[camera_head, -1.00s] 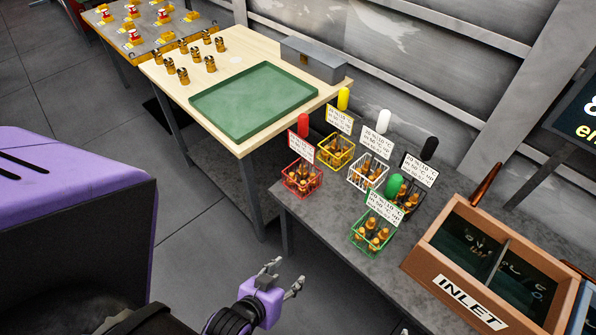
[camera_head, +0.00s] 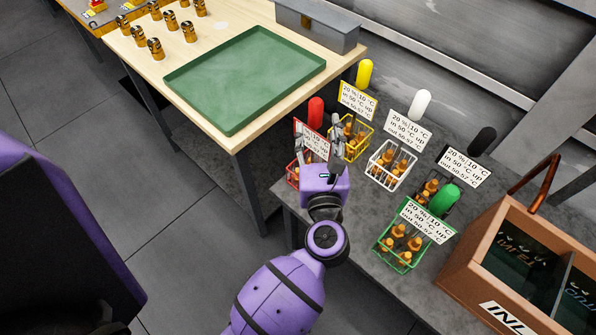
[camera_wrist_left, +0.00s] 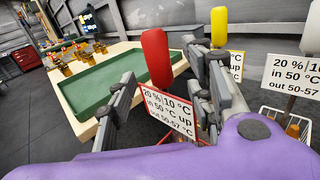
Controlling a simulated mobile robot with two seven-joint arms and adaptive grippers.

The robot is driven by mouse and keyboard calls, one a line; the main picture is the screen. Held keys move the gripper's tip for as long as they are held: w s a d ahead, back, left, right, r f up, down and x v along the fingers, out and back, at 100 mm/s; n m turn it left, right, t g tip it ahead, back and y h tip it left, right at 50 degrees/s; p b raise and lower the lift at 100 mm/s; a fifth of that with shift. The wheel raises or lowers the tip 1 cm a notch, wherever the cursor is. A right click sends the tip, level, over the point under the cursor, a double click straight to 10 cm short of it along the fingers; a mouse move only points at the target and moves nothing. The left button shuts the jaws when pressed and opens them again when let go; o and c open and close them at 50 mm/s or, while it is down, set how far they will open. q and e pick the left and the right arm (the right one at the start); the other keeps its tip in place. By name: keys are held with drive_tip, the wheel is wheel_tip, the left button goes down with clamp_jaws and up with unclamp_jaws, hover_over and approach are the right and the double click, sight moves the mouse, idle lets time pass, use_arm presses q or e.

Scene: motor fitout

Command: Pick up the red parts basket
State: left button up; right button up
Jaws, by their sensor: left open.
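The red parts basket (camera_head: 292,173) stands on the grey bench at its left end, partly hidden behind my left gripper. It has a red upright handle (camera_head: 316,112) and a white label card (camera_head: 312,140). My left gripper (camera_head: 322,143) is open at the basket, with its fingers up by the card. In the left wrist view the red handle (camera_wrist_left: 156,58) and the card (camera_wrist_left: 168,112) show between the two spread fingers (camera_wrist_left: 165,95), beyond them. I cannot tell whether a finger touches the card. My right gripper is not in view.
Yellow (camera_head: 352,148), white (camera_head: 381,180), green (camera_head: 383,246) and black-handled baskets stand close to the right, with brass parts inside. A wooden INLET box (camera_head: 462,262) is at the far right. A wooden table with a green tray (camera_head: 185,79) stands at the upper left.

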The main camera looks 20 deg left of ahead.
sight(316, 119)
use_arm(q)
drive_tip(key=x, duration=0.2)
drive_tip(key=p+x, duration=0.1)
drive_tip(key=x, duration=0.2)
drive_tip(key=shift+w+a+r+p, duration=0.15)
drive_tip(key=shift+w+r+p, duration=0.15)
drive_tip(key=shift+r+p, duration=0.1)
drive_tip(key=shift+w+a+f, duration=0.1)
drive_tip(key=shift+f, duration=0.05)
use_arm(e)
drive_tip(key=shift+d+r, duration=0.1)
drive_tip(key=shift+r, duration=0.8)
use_arm(q)
drive_tip(key=c, duration=1)
clamp_jaws()
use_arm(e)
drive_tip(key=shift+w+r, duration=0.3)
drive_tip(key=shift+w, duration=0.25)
